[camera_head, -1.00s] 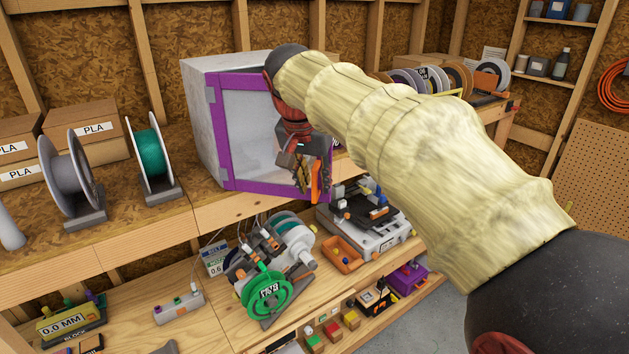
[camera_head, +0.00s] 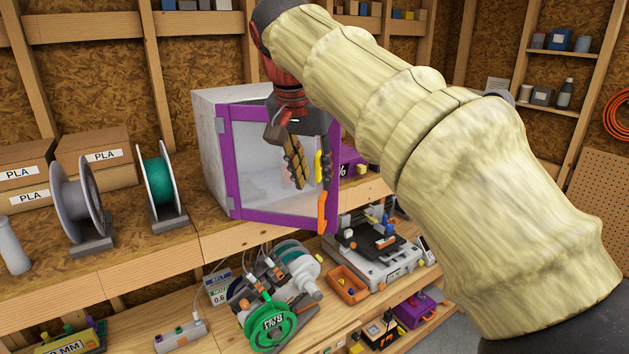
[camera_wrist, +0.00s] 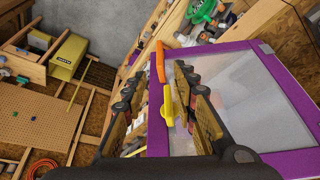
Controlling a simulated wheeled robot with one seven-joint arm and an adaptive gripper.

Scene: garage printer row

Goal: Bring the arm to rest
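My gripper (camera_head: 311,184) hangs fingers-down in front of the right side of a grey cabinet (camera_head: 212,150) with a purple-framed clear door (camera_head: 268,214). In the wrist view my gripper (camera_wrist: 160,76) has its two fingers well apart, with nothing visibly held. An orange handle (camera_head: 322,212) and a yellow piece (camera_head: 318,166) show near the door's right edge. The wrist view shows the orange handle (camera_wrist: 160,62) and yellow piece (camera_wrist: 168,106) in line with the gap between the fingers; whether they touch is unclear. My arm crosses the right half of the head view.
A grey spool (camera_head: 70,205) and a green spool (camera_head: 158,182) stand on the bench left of the cabinet, beside PLA boxes (camera_head: 100,160). Below are a green-wheeled machine (camera_head: 268,325), a printer (camera_head: 375,250) and an orange tray (camera_head: 347,283). My arm hides much of the bench's right part.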

